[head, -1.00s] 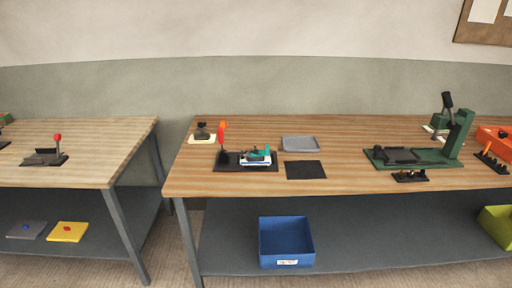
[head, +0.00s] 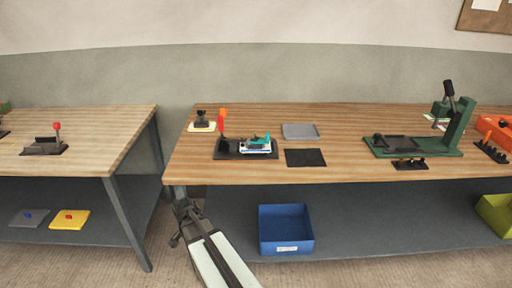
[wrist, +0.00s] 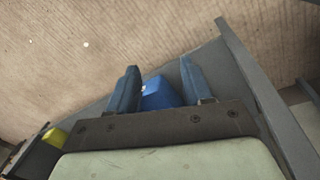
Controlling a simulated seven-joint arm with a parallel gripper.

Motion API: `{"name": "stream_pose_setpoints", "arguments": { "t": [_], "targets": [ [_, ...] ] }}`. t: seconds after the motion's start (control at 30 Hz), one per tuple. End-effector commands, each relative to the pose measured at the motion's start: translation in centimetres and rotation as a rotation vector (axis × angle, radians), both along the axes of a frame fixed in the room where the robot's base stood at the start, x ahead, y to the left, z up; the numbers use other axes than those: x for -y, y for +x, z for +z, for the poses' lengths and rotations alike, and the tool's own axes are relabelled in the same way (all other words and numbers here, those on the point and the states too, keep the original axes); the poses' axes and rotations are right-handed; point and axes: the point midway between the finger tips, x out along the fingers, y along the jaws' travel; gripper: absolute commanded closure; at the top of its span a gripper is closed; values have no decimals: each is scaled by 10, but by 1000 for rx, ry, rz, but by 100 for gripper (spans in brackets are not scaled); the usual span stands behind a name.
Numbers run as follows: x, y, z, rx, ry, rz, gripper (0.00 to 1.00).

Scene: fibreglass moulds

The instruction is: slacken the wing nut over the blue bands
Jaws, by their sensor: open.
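A dark fixture (head: 228,154) with an upright orange-handled lever stands at the left of the wooden bench. On it sits a small white piece with blue bands (head: 256,149) and teal parts on top. The wing nut is too small to make out. My gripper (wrist: 158,82) is open and empty, its two blue fingers apart in the wrist view. In the head view my arm reaches up from the bottom, with its end near the bench's front left leg, below and in front of the fixture and well apart from it.
The wooden bench (head: 350,169) also holds a grey tray (head: 300,131), a black mat (head: 305,158) and a green press (head: 455,133). A blue bin (head: 285,230) stands on the lower shelf. A second bench (head: 85,155) is at left, with a gap between.

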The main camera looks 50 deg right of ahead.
Motion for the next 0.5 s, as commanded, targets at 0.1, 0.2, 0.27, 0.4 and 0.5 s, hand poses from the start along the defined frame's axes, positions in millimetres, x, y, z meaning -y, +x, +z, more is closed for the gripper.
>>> {"name": "stream_pose_setpoints", "arguments": {
  "t": [0.1,0.2,0.27,0.4,0.5],
  "targets": [
    [23,20,36,54,-33,-111,50],
    [40,32,65,97,-60,-203,50],
    [51,38,83,124,-74,-260,50],
    [75,50,126,185,-104,-389,50],
    [90,55,154,224,-123,-473,50]
  ]
}}
